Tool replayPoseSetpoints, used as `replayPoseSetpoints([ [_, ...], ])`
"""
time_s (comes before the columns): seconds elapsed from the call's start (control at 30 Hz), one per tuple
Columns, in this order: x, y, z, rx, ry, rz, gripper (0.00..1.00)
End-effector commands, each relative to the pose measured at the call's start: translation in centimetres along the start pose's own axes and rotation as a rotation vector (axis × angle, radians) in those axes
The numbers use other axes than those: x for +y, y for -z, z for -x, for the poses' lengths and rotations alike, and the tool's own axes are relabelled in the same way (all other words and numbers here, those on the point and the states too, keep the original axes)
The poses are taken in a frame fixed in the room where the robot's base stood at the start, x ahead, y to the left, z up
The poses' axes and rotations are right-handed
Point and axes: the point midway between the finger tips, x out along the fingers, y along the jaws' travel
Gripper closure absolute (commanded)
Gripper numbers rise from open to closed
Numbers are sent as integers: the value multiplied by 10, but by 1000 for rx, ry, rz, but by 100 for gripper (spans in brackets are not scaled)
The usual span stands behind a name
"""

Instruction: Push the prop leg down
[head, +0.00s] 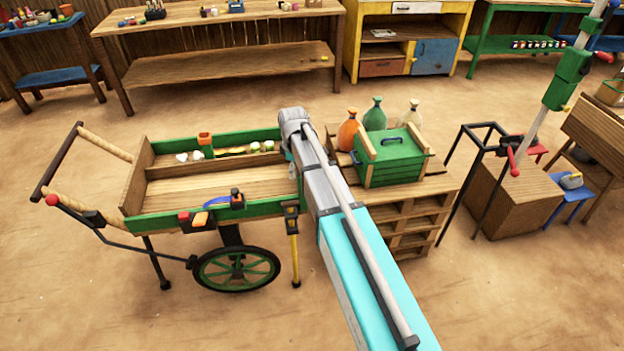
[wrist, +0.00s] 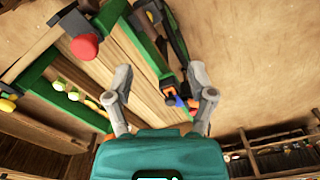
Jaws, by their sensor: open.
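The cart (head: 215,218) is a wooden tray with green sides and a green spoked wheel (head: 238,270). A yellow prop leg (head: 294,255) hangs upright below a dark bracket (head: 291,212) at its right front corner. I cannot tell whether its foot touches the ground. My arm reaches over the cart's right end and hides part of it. In the wrist view my gripper (wrist: 160,82) is open, with nothing between its fingers, over the cart's boards and green edge. A red knob (wrist: 84,46) on a grey mount shows ahead-left of it. I cannot make out the leg there.
A pallet stack (head: 408,225) with a green crate (head: 388,158) and several sacks stands right of my arm. A black frame (head: 452,190) and wooden box (head: 510,200) stand farther right. Workbenches line the back. Sandy floor in front of the cart is clear.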

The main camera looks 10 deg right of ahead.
Motion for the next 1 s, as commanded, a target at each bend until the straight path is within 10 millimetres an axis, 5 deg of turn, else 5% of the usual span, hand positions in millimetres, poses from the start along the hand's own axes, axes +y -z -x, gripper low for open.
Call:
replayPoseSetpoints([
  [0.6, -56, -62, 20, 0, 0, -399, 29],
  [1.0, -65, -73, 23, 0, 0, -487, 29],
])
